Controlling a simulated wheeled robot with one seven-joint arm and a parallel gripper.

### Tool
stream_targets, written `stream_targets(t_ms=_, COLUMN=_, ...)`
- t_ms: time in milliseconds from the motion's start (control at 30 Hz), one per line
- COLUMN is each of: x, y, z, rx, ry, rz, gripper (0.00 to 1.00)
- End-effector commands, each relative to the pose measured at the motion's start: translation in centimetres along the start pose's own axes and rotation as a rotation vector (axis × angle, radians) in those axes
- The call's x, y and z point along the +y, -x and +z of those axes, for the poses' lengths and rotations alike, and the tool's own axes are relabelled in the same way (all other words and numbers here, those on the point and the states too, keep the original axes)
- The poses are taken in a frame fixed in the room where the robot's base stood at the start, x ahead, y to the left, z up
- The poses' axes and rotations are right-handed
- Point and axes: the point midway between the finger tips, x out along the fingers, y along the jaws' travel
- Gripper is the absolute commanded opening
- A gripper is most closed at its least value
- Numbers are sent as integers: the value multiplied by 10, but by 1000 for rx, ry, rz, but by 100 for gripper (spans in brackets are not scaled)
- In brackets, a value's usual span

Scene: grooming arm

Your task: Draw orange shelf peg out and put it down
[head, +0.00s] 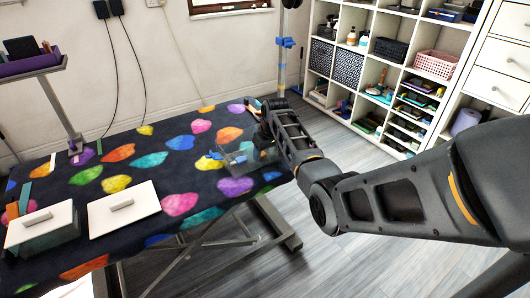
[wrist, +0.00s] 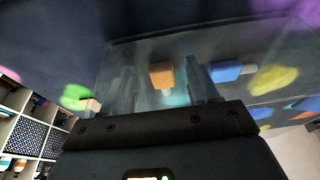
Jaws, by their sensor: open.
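The orange shelf peg (wrist: 162,75) shows in the wrist view, its block-shaped head between the two fingers of my gripper (wrist: 163,68). The fingers stand apart, with a gap on each side of it, and I see no contact. A blue peg (wrist: 228,70) is just right of the right finger and a green peg (wrist: 76,97) is left of the left finger. A clear, see-through panel (wrist: 120,50) lies around them; how deep the orange peg sits in it is unclear. In the head view my gripper (head: 262,138) is by the clear piece (head: 240,157) on the table, and the orange peg is not clearly visible.
The table (head: 150,172) has a dark cloth with coloured petal shapes. A white-lidded box (head: 42,228) and a white lid (head: 124,208) lie at its left front. A post with blue clamps (head: 284,42) stands behind. A filled shelf unit (head: 385,60) is at right.

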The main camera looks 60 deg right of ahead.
Motion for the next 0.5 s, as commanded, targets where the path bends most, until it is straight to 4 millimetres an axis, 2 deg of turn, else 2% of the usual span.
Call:
stream_targets(t_ms=167, x=-1, y=5, z=1, rx=-1, ry=1, rz=-1, gripper=60)
stream_targets(t_ms=500, x=0, y=57, z=0, rx=2, ry=1, rz=0, gripper=60)
